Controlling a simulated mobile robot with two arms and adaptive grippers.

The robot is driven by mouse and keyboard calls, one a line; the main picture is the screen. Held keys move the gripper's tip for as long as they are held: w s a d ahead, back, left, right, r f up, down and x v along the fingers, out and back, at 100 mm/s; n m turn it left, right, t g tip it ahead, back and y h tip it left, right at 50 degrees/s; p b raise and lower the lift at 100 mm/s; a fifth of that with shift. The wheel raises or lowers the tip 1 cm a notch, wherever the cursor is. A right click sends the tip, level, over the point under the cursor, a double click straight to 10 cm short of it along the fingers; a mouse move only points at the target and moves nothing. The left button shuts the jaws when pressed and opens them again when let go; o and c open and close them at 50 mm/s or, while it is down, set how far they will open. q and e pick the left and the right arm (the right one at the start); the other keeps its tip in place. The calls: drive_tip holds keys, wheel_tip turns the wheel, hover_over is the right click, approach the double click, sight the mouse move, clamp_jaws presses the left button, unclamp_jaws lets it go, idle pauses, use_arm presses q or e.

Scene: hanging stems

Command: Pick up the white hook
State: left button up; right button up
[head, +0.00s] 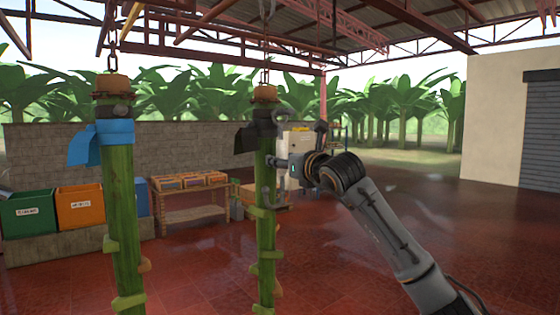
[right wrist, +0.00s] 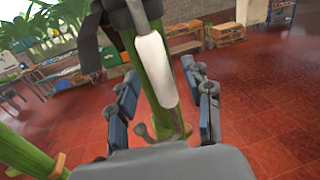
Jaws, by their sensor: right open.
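The white hook has a white grip (right wrist: 155,70) with grey curved ends, and it hangs upright against a green stem in the right wrist view. In the head view its lower grey curve (head: 267,198) shows in front of the right-hand stem (head: 265,230), and my gripper partly hides its middle. My right gripper (head: 277,161) is at the height of the hook's middle. In the right wrist view its two fingers (right wrist: 162,90) are open, one on each side of the white grip, with visible gaps. My left gripper is not in view.
A second stem (head: 122,220) with a blue band (head: 110,133) hangs at the left. A dark band (head: 256,135) wraps the right-hand stem. Green (head: 28,213) and orange (head: 80,206) bins and a wooden table (head: 190,213) stand behind. The red floor at right is clear.

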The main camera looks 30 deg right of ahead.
drive_tip(key=shift+s, duration=0.15)
drive_tip(key=shift+c, duration=1.2)
clamp_jaws()
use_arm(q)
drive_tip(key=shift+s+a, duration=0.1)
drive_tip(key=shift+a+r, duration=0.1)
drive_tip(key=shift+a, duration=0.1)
use_arm(e)
drive_tip(key=shift+d+r, duration=0.15)
drive_tip(key=shift+r, duration=0.1)
